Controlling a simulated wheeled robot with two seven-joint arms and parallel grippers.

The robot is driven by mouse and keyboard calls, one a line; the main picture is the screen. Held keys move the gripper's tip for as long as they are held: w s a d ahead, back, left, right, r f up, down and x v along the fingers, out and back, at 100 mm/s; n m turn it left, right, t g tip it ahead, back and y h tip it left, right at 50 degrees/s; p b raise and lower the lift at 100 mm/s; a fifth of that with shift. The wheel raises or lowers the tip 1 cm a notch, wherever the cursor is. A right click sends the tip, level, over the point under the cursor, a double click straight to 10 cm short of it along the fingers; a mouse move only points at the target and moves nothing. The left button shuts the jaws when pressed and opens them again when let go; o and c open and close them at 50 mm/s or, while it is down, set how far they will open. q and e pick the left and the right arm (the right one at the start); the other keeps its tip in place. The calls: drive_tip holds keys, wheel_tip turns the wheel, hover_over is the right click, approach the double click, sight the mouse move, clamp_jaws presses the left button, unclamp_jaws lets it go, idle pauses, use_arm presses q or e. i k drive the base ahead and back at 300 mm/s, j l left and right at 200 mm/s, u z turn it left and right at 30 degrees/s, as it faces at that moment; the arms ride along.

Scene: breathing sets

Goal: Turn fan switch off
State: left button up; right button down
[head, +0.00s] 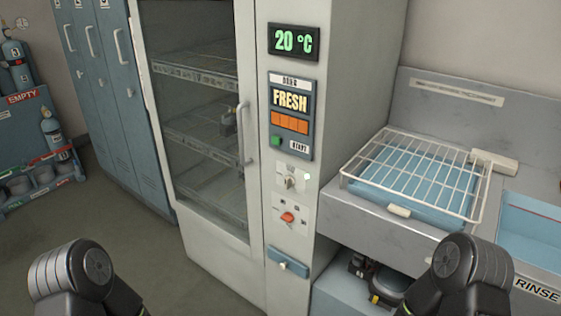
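A tall pale cabinet (340,95) with a glass door (200,110) stands in the middle. Its front strip carries a grey rotary switch (290,182) on a white plate and, below it, a red switch (287,217) on a second plate. The labels are too small to read, so I cannot tell which is the fan switch. Above them are a green display (293,42) reading 20 °C and a panel (291,115) reading FRESH with a green button. Only dark rounded links of my two arms show at the bottom corners; both grippers are out of view.
A metal counter (400,222) at right holds a white wire rack over a blue basin (425,185), beside a basin marked RINSE (535,235). Blue lockers (110,90) and a cylinder stand marked EMPTY (20,130) are at left. The floor (130,225) before the lockers is clear.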

sight(289, 181)
drive_tip(key=i+j+z, duration=0.1)
drive_tip(key=z, duration=0.35)
drive_tip(key=i+j+z, duration=0.1)
drive_tip(key=j+z, duration=0.2)
drive_tip(key=z, duration=0.15)
drive_tip(key=i+j+z, duration=0.1)
drive_tip(key=j, duration=0.5)
drive_tip(key=i+j+z, duration=0.15)
drive_tip(key=j, duration=0.45)
drive_tip(key=j+z, duration=0.1)
drive_tip(key=j, duration=0.5)
